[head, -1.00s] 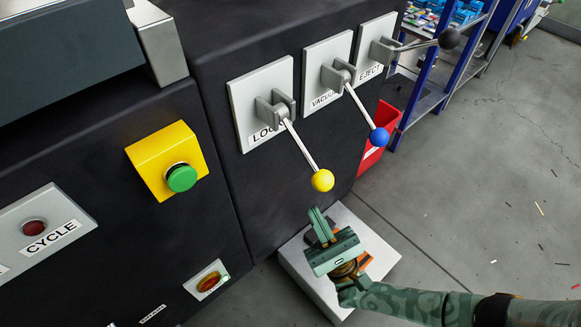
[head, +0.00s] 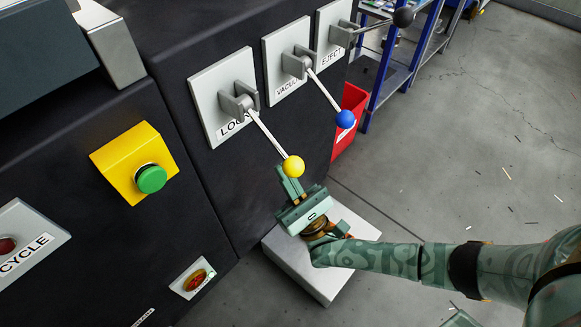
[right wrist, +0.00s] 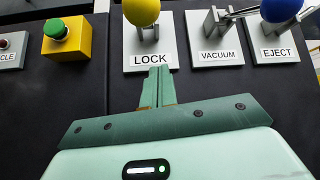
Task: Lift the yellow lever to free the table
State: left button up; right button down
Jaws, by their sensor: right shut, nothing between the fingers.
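The yellow lever is a silver rod ending in a yellow ball (head: 293,167). It slants down and out from a grey bracket on the plate marked LOCK (head: 206,101). In the right wrist view the yellow ball (right wrist: 141,10) is at the top edge, above the fingertips. My right gripper (head: 287,180) is shut and empty, its fingers pointing up just below the ball. The ball partly covers the fingertips in the head view; I cannot tell whether they touch. The closed fingers show in the right wrist view (right wrist: 157,85). My left gripper is not in view.
To the right are a lever with a blue ball (head: 345,119), marked VACUUM, and one with a black ball (head: 404,17), marked EJECT. A green button on a yellow box (head: 134,160) is at left. A pale block (head: 345,270) stands below my right gripper. Open floor lies right.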

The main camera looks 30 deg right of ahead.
aim_at(290, 171)
jog(key=r, duration=0.1)
jog(key=s+r, duration=0.1)
jog(key=r, duration=0.2)
jog(key=shift+s, duration=0.3)
dwell(0.3)
